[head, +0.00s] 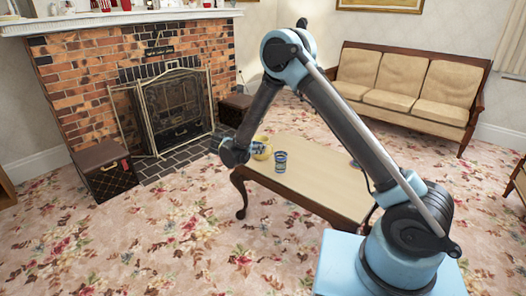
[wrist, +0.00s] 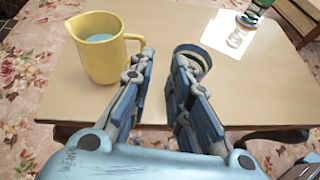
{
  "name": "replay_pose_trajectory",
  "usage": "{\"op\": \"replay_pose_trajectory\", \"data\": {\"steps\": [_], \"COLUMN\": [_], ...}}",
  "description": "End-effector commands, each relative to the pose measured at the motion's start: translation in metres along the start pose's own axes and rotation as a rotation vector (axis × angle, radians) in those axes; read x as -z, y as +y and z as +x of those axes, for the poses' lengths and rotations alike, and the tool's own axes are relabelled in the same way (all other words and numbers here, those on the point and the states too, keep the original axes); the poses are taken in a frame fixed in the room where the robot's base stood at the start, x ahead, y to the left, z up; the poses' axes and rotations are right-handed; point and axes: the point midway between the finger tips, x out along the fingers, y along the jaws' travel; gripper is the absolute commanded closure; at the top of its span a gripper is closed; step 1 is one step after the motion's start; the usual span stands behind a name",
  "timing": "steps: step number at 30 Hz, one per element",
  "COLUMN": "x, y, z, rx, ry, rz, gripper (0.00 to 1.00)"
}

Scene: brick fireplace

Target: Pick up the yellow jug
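The yellow jug (wrist: 97,58) stands upright on the coffee table at the left of the wrist view. Its inside looks pale blue, its spout points left and its handle points right, towards my gripper. In the head view the jug (head: 264,154) is at the table's left end, partly hidden by my arm's end. My gripper (wrist: 164,62) is open, with nothing held between its fingers. Its left finger is close to the jug's handle; I cannot tell whether they touch. In the head view my fingers are hard to make out.
A blue patterned cup (head: 281,163) stands near the jug; its rim (wrist: 194,52) shows behind my right finger. A bottle (wrist: 240,35) stands on white paper (wrist: 217,42) farther right. The table (head: 312,163) is otherwise mostly clear. A fireplace screen (head: 175,110), trunk (head: 104,172) and sofa (head: 398,97) stand around.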

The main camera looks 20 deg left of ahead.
Motion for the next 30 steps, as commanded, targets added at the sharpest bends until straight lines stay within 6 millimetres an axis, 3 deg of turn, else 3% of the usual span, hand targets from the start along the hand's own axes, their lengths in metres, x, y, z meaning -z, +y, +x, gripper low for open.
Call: {"op": "replay_pose_trajectory", "data": {"steps": [1,6,11,30], "x": [0.014,0.041,0.047,0.041], "y": [0.005,0.013,0.015,0.020], "z": [-0.006,-0.017,-0.012,0.091], "rx": [-0.014,-0.037,-0.043,-0.042], "ry": [-0.013,-0.046,-0.057,-0.056], "rz": [-0.023,-0.080,-0.095,-0.094], "gripper": [0.83,0.83,0.83,0.83]}}
